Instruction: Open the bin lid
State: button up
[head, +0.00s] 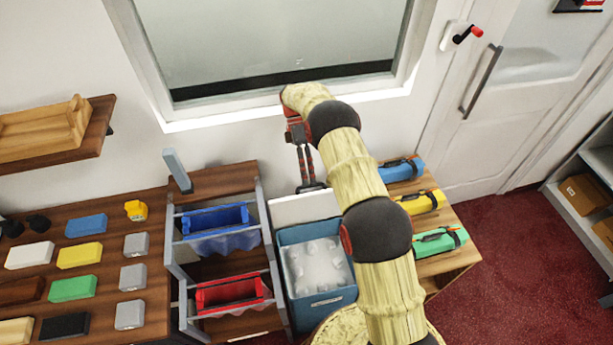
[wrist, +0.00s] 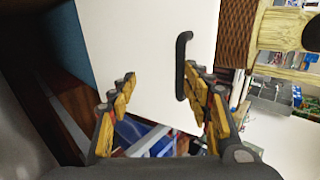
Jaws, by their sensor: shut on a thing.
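The bin (head: 322,296) is a blue-grey box in the head view, with whitish, clear-looking contents showing inside its open top. Its white lid (head: 298,208) stands raised at the bin's far edge; the white panel also fills the upper middle of the wrist view (wrist: 135,45). The lid's dark bar handle (wrist: 182,65) lies by the right finger in the wrist view. My gripper (head: 305,178) reaches down to the handle at the lid's upper edge and is shut on it. The fingers look spread in the wrist view (wrist: 158,82), and the exact contact is hard to see.
A rack with a blue tray (head: 215,220) and a red tray (head: 229,293) stands left of the bin. Blue, yellow and green rolls (head: 440,241) lie on a wooden surface at the right. Swatch blocks (head: 86,225) cover the left counter. A window (head: 270,45) is behind.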

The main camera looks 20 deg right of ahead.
jog(key=shift+f, duration=0.35)
notch_tip(320, 180, up, 11)
jog(key=shift+f, duration=0.15)
dwell(0.3)
dwell(0.4)
jog(key=s+a+r+m+t+b, duration=0.1)
jog(key=s+r+m+t+b, duration=0.2)
jog(key=s+r+m+t, duration=0.85)
jog(key=shift+s+a+r+m+t+h+b, duration=0.2)
jog(key=shift+s+m+t+b, duration=0.55)
jog(key=shift+s, duration=2.5)
jog(key=shift+s+a+r+m+t+h+b, duration=0.1)
jog(key=shift+s+r+m+t+b, duration=0.7)
jog(key=shift+s, duration=2.45)
jog(key=shift+s+a+f+m+t+h+b, duration=0.2)
jog(key=shift+s+m, duration=1)
jog(key=shift+s, duration=2.05)
